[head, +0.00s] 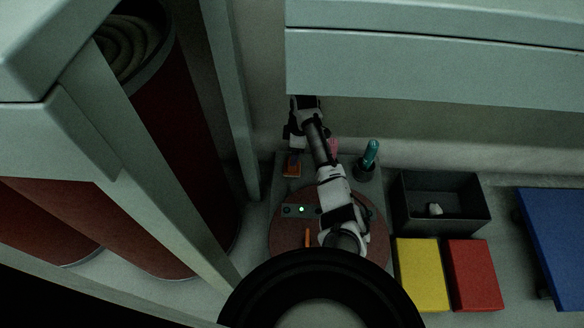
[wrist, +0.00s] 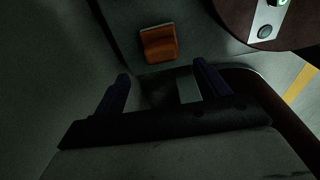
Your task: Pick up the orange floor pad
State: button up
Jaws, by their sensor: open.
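The orange pad (head: 291,169) is a small block at the back left of a grey surface, just past the brown-red disc. In the wrist view the orange pad (wrist: 158,44) lies ahead of my fingers, near a dark edge of the grey surface. My gripper (head: 294,150) reaches down close to the pad in the head view and partly overlaps it there. In the wrist view my gripper (wrist: 161,82) is open, with its two dark fingers apart. Nothing shows between the fingertips, and the pad stands clear of them in that view.
A teal bottle-like thing (head: 371,153) stands in a dark holder right of my arm, with a pink thing (head: 333,147) beside the arm. A dark open box (head: 404,212), a yellow block (head: 421,274), a red block (head: 474,275) and a blue platform (head: 556,235) lie right. A grey post (head: 232,95) stands left.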

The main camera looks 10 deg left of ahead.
jog(key=f+b, duration=0.1)
jog(key=f, duration=0.4)
jog(key=f+b, duration=0.1)
jog(key=f, duration=0.1)
jog(key=shift+s+a+f+b, duration=0.15)
jog(key=shift+a+f+b, duration=0.15)
jog(key=shift+a+b, duration=0.1)
jog(key=shift+r, duration=0.1)
jog(key=shift+c, duration=0.2)
jog(key=c, duration=1.1)
jog(key=shift+c, duration=0.2)
jog(key=shift+r, duration=0.1)
notch_tip(320, 180, up, 20)
jog(key=p, duration=0.6)
